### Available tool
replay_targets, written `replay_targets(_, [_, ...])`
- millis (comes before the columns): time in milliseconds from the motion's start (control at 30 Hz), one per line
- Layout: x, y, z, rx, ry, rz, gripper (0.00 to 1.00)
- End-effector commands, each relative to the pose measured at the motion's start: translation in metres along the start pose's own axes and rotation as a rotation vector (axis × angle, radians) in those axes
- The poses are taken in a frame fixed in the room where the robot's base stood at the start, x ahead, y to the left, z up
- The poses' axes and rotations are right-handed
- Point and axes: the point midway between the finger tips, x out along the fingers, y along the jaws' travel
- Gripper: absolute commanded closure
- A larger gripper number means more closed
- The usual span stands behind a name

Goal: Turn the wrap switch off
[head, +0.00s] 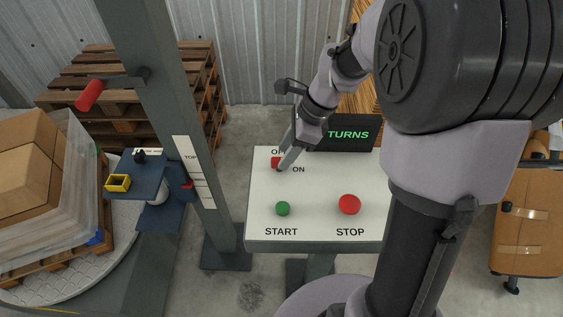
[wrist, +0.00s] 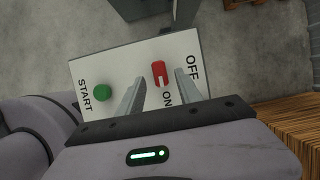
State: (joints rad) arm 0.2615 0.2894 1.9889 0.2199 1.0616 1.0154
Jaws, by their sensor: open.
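The wrap switch is a red knob (head: 275,162) on the white top of the control panel (head: 316,221), beside the labels OFF, partly hidden by my gripper in the head view, and ON. In the wrist view the red switch (wrist: 158,71) has a white mark on its end nearest the ON label. My gripper (head: 281,168) is at the switch. In the wrist view my gripper (wrist: 160,76) is open, with one finger on each side of the switch and gaps visible. I cannot tell how high the fingertips are above the panel.
A green START button (head: 283,208) and a red STOP button (head: 349,204) sit nearer the panel's front. A dark display (head: 348,134) reading TURNS stands behind. A grey post (head: 167,110) rises to the left, near wrapped boxes on a pallet (head: 60,190).

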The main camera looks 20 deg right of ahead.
Motion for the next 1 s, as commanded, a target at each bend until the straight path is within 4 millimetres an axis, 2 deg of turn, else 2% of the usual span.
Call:
replay_targets(33, [0.011, 0.0, -0.001, -0.001, 0.0, 0.002, 0.58])
replay_targets(133, [0.021, 0.0, 0.0, -0.002, 0.0, 0.001, 0.58])
replay_targets(433, [0.024, 0.0, 0.001, -0.001, 0.0, 0.0, 0.58])
replay_targets(467, [0.024, 0.0, 0.001, -0.001, 0.0, 0.0, 0.6])
replay_targets(667, [0.024, 0.0, 0.001, -0.001, 0.0, 0.0, 0.99])
replay_targets(1000, [0.023, 0.0, 0.001, -0.021, 0.0, 0.009, 1.0])
